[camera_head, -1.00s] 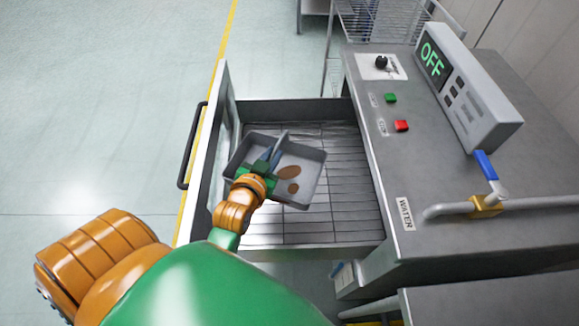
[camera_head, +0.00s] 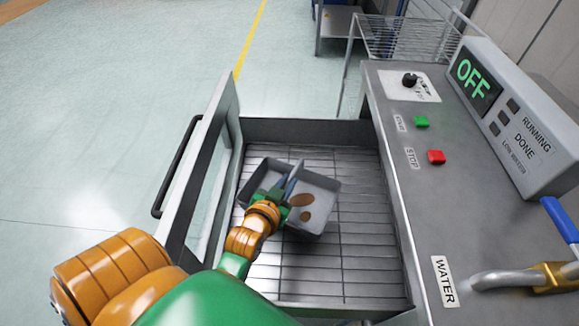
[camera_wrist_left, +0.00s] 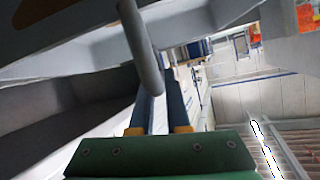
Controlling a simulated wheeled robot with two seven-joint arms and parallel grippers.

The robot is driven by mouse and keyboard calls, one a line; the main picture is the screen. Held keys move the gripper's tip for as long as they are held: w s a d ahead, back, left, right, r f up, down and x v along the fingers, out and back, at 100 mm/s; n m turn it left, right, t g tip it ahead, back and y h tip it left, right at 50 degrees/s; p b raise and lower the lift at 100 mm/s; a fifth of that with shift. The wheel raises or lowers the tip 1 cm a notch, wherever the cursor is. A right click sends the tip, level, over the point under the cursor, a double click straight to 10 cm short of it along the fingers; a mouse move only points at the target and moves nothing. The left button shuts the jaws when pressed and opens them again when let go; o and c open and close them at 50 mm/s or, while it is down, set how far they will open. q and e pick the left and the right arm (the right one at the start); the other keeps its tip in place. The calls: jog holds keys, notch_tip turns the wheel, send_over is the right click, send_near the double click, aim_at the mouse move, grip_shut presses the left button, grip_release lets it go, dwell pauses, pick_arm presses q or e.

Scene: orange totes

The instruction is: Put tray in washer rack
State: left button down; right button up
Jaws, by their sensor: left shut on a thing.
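The grey metal tray (camera_head: 318,181) with brown stains is over the washer rack (camera_head: 352,262), a wire grid in the pulled-out drawer. My left gripper (camera_head: 285,184) is shut on the tray at its left part, near a raised handle bar. In the left wrist view the fingers (camera_wrist_left: 160,112) reach to a grey bar of the tray (camera_wrist_left: 140,48). The tray looks about level, turned a little against the drawer. I cannot tell whether it touches the grid. My right gripper is not in view.
The drawer's front panel (camera_head: 207,160) with its dark handle stands at the left. The washer top (camera_head: 395,120) has a green and a red button, and its display (camera_head: 480,80) reads OFF. A wire shelf (camera_head: 410,38) stands at the back. Bare grid shows around the tray.

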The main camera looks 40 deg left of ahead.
aim_at(292, 195)
pick_arm(q)
notch_tip(292, 195, down, 9)
jog(key=shift+r+b, duration=0.1)
jog(key=shift+b, duration=1.1)
jog(key=c, duration=0.9)
grip_release()
jog(key=p+v, duration=0.5)
jog(key=v, duration=0.2)
jog(key=shift+s+r+p, duration=0.15)
jog(key=shift+r+p, duration=0.1)
jog(key=shift+p, duration=0.05)
jog(key=shift+s+d+f, duration=0.1)
jog(key=shift+s, duration=0.05)
